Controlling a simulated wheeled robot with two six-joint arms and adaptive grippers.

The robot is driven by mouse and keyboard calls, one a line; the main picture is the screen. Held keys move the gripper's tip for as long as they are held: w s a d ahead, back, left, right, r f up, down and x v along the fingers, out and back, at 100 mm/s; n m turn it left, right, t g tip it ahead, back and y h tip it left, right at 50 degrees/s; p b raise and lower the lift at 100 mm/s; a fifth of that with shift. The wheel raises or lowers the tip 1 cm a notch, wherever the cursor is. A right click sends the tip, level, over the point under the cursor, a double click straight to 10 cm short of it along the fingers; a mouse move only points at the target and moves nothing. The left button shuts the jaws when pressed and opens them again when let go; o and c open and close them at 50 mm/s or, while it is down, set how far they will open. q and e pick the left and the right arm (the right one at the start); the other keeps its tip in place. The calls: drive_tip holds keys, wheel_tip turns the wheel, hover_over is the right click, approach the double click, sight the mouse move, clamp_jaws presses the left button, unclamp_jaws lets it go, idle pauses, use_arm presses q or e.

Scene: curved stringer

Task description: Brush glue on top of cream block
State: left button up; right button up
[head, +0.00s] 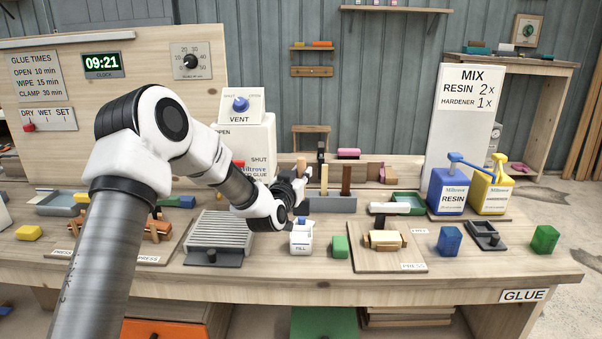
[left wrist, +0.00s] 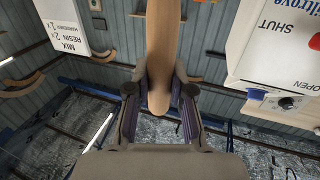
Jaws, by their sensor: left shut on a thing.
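My left gripper (head: 298,188) is above and behind the small white pot marked FILL (head: 301,241). In the left wrist view its fingers (left wrist: 160,105) are shut on a tan wooden handle (left wrist: 160,60), which looks like the brush's. The brush's far end cannot be made out. A blue piece (head: 301,221) shows at the pot's mouth; I cannot tell whether it belongs to the brush. A cream-tan block (head: 384,240) with golden round parts lies on the wooden PRESS board (head: 375,261) to the right, apart from the gripper. My right gripper is not in view.
A green block (head: 340,246) stands between pot and board. A grey ribbed rack (head: 220,233) lies left of the pot. A grey holder (head: 331,204) with upright sticks stands behind. Blue RESIN (head: 449,195) and yellow (head: 492,194) jugs stand at right. The bench front is mostly clear.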

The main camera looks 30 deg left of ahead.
sight(300, 213)
use_arm(q)
drive_tip(key=shift+f+b, duration=3.8)
drive_tip(key=shift+f, duration=1.5)
drive_tip(key=shift+f+b, duration=0.4)
drive_tip(key=shift+f, duration=0.2)
wheel_tip(300, 213, up, 11)
drive_tip(key=p, duration=0.7)
drive_tip(key=shift+p, duration=0.4)
